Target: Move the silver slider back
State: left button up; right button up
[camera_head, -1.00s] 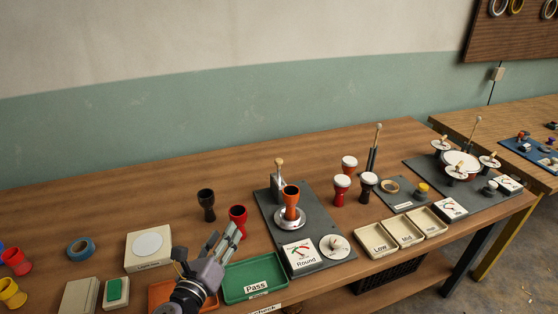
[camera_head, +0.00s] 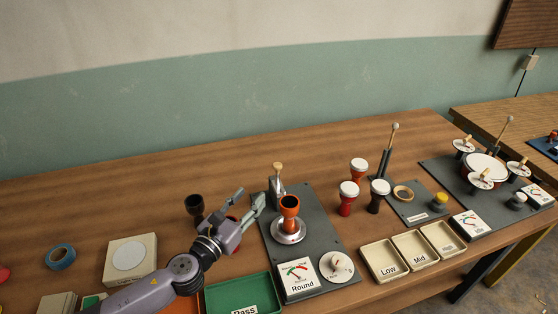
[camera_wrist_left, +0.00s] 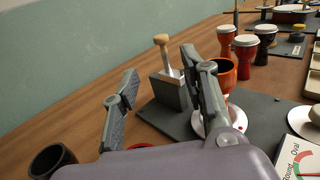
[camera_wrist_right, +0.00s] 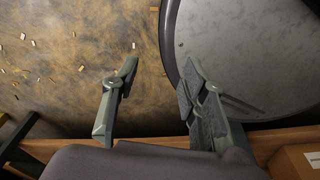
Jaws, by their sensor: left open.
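The silver slider (camera_head: 277,192) is a grey metal block with a wooden-knobbed lever, standing at the back left of a dark plate (camera_head: 318,222). In the left wrist view, the slider (camera_wrist_left: 170,90) shows between and beyond my fingers. My left gripper (camera_head: 247,200) is open and empty, just left of the slider and apart from it. An orange goblet drum shell (camera_head: 289,212) stands upright on a round silver disc (camera_head: 289,236) in front of the slider. My right gripper (camera_wrist_right: 160,72) is open and empty, away from the slider.
A black shell (camera_head: 194,204) stands left of my left gripper; a red shell (camera_head: 232,220) is mostly hidden behind it. A "Round" dial (camera_head: 299,278) and knob (camera_head: 337,266) sit at the plate's front. Several white-topped drums (camera_head: 349,198) stand right. The table behind is clear.

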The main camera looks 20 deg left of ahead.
pick_arm(q)
jog(key=p, duration=0.1)
send_near(275, 168)
jog(key=w, duration=0.4)
jog(key=w+d, duration=0.1)
jog(key=w, duration=0.2)
jog(key=w+d, duration=0.1)
jog(key=w, duration=0.2)
jog(key=shift+w, duration=0.15)
jog(key=shift+w+d, duration=0.1)
jog(key=shift+w, duration=0.3)
grip_shut()
pick_arm(e)
jog(key=shift+s+d+r, duration=0.1)
jog(key=shift+s+r, duration=0.55)
jog(key=shift+r, duration=0.2)
